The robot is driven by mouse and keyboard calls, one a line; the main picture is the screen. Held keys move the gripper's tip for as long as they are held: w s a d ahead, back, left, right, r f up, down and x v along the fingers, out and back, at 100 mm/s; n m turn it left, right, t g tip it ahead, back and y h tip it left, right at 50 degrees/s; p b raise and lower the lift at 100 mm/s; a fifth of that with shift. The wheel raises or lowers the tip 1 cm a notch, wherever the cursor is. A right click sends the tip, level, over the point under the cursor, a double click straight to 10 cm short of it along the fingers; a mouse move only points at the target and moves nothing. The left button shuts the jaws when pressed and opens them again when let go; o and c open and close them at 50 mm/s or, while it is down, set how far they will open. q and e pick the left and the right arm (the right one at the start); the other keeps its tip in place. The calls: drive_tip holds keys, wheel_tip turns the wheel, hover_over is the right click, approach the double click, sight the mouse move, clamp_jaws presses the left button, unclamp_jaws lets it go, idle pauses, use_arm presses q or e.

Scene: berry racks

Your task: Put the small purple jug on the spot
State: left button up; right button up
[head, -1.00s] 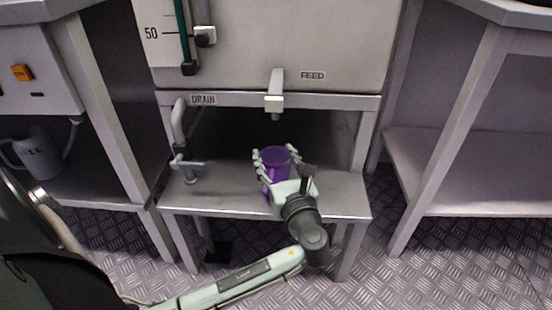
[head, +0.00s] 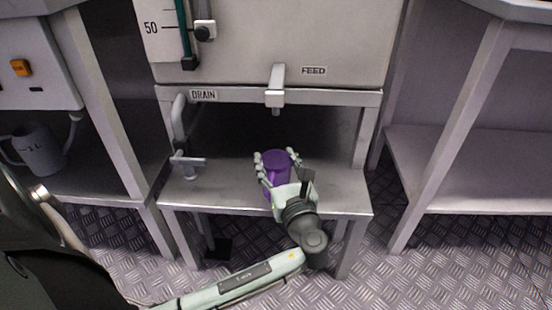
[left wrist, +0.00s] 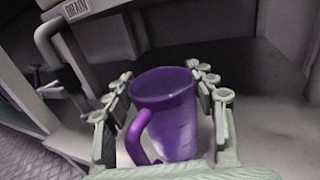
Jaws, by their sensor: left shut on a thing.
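The small purple jug (head: 277,166) is upright at the metal shelf under the tank, below the FEED spout (head: 275,88). My left gripper (head: 275,160) is shut on it, with fingers on both sides. In the left wrist view the jug (left wrist: 172,115) shows its open top and its handle facing the camera, between the fingers of the gripper (left wrist: 165,90). I cannot tell whether its base touches the shelf. No marked spot can be made out. My right gripper is not in view.
The shelf (head: 230,197) has bare room left of the jug. A DRAIN pipe with a tap (head: 188,162) stands at its left end. A grey jug (head: 38,150) is on the left bench's lower shelf. The right rack's lower shelf (head: 470,180) is empty.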

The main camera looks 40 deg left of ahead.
use_arm(q)
drive_tip(key=shift+f, duration=0.15)
drive_tip(key=o, duration=1.3)
drive_tip(key=shift+o, duration=0.2)
drive_tip(key=v, duration=0.7)
drive_tip(key=shift+s+d, duration=0.2)
drive_tip(key=shift+d, duration=0.05)
